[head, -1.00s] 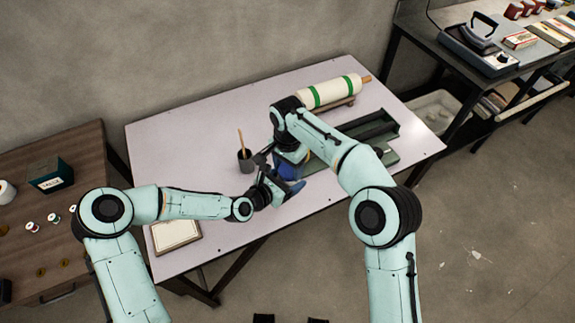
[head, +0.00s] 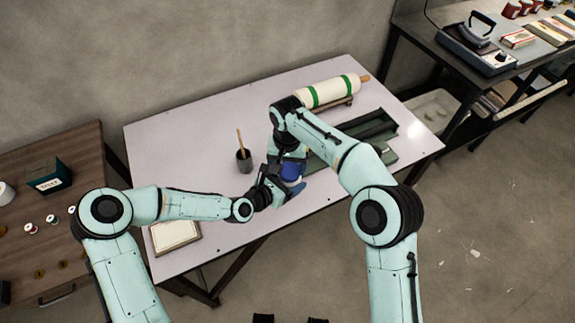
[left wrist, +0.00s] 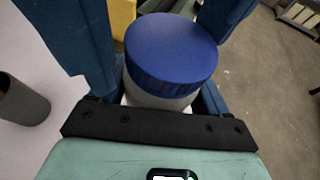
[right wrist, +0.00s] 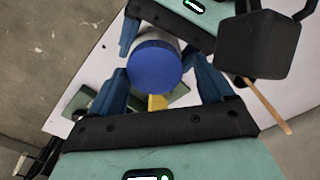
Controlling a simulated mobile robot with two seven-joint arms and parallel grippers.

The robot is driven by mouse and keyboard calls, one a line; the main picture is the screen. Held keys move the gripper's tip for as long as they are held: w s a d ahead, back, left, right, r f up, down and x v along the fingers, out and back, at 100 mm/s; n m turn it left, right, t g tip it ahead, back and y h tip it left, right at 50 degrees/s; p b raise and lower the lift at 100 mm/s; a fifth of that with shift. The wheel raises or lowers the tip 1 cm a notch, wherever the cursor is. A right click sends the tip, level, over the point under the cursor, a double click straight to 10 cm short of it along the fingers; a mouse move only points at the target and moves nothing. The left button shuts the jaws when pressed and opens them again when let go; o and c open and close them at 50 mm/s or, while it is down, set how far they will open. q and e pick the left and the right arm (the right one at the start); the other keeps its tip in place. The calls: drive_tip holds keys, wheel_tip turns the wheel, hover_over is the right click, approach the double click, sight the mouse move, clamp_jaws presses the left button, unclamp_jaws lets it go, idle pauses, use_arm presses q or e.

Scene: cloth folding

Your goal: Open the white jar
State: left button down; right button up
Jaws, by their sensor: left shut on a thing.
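The white jar has a round blue lid (head: 292,172) and sits between my two grippers in the head view. The left wrist view shows its lid (left wrist: 171,48) and pale body (left wrist: 157,97). My left gripper (head: 284,184) is shut on the jar, with a finger on each side. The right wrist view shows the lid (right wrist: 153,67) lying between the fingers of my right gripper (right wrist: 158,84). These fingers are open, with a small gap showing on each side of the lid. The jar's underside is hidden.
A dark cup (head: 244,160) with a wooden stick stands left of the jar. A green tray (head: 385,150) lies to the right, and a white roll with green bands (head: 330,92) lies behind. A framed board (head: 174,235) lies at the front left. The table's back left is clear.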

drive_tip(key=r, duration=0.4)
drive_tip(key=shift+s+a, duration=0.15)
drive_tip(key=shift+a, duration=0.15)
drive_tip(key=shift+d+r, duration=0.15)
drive_tip(key=shift+r, duration=0.15)
drive_tip(key=shift+c, duration=0.3)
drive_tip(key=r+m, duration=0.1)
drive_tip(key=m, duration=0.1)
drive_tip(key=r+m, duration=0.1)
drive_tip(key=m, duration=0.1)
drive_tip(key=r+m, duration=0.1)
drive_tip(key=m, duration=0.1)
drive_tip(key=shift+d, duration=0.4)
drive_tip(key=shift+f+m, duration=0.4)
drive_tip(key=shift+f, duration=0.15)
wheel_tip(320, 180, down, 7)
drive_tip(key=shift+r, duration=0.1)
drive_tip(key=shift+c, duration=0.3)
drive_tip(key=c, duration=1)
drive_tip(key=shift+c, duration=0.2)
